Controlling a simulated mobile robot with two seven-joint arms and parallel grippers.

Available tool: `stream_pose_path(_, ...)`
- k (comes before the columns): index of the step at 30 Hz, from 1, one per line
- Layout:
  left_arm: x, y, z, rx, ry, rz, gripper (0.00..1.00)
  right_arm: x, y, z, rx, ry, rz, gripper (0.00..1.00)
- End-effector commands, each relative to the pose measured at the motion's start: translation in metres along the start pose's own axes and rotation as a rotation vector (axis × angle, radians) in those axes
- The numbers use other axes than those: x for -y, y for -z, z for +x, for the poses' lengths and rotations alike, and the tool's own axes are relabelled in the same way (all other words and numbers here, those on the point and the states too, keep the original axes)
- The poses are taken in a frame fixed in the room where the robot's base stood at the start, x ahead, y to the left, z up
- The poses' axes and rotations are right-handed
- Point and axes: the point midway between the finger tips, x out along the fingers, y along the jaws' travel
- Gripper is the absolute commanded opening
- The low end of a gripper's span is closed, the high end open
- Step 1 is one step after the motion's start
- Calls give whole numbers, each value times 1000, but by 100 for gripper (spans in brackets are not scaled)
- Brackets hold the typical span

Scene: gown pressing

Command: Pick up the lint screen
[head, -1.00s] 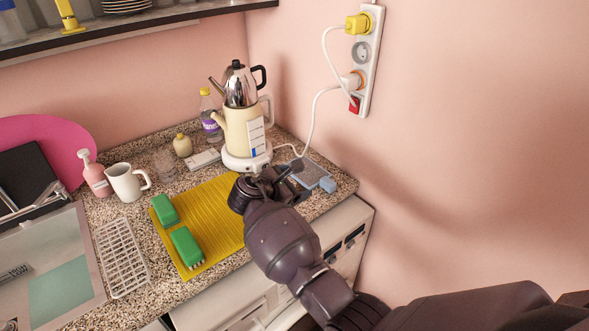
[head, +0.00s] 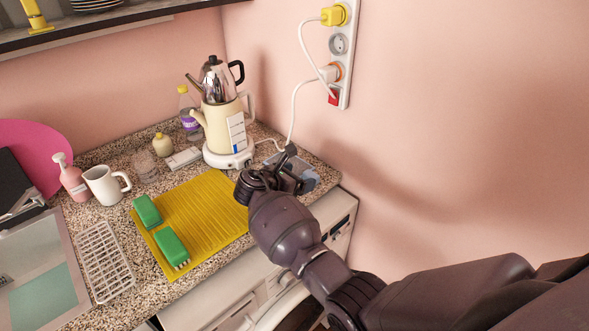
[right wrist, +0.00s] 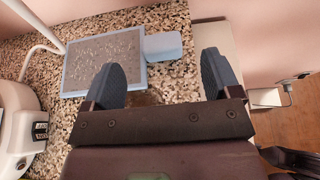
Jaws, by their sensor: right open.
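The lint screen is a grey, speckled mesh panel in a light blue frame with a short blue handle. In the right wrist view the lint screen (right wrist: 104,62) lies flat on the granite counter, with its handle (right wrist: 163,46) pointing right. In the head view the lint screen (head: 308,173) is at the counter's right end, partly hidden by my right gripper (head: 291,170). The right gripper also shows in the right wrist view (right wrist: 160,70), open and empty. Its fingers are spread to either side of the handle, and the left fingertip overlaps the mesh in the picture. My left gripper is not in view.
A cream kettle on a white base (head: 228,158) stands left of the screen, its white cord running to the power strip (head: 341,55). A yellow mat (head: 205,215) with two green brushes lies left of my gripper. The counter's edge and pink wall are close on the right.

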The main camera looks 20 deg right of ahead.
Motion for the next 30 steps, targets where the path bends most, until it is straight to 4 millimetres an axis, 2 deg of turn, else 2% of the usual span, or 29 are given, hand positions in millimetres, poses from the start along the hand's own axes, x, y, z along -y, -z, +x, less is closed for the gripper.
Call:
stream_pose_path(9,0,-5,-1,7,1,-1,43,1,1,40,2,1,0,83)
stream_pose_path(18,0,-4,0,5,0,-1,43,1,1,46,0,0,0,81)
stream_pose_path(30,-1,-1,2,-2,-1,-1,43,1,1,46,0,0,0,22)
